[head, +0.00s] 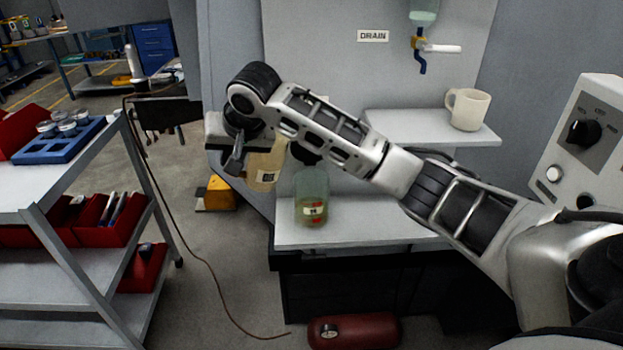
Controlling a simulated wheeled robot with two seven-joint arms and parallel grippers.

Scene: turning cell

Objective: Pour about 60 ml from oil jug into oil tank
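The oil jug (266,172), a see-through yellowish vessel with a small label, hangs in the air left of the lower shelf's edge. My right arm reaches in from the right, and its gripper (236,158) is at the jug's upper left. The gripper appears shut on the jug, though the arm hides most of the grasp and the jug's top. A see-through greenish vessel with a white label and red marks, apparently the oil tank (312,198), stands upright on the lower shelf, right of the jug. My arm partly covers its top. My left gripper is not in view.
The lower shelf (375,232) is clear right of the tank. A control box (590,140) is at right, a trolley (85,170) at left, and a red cylinder (354,331) below.

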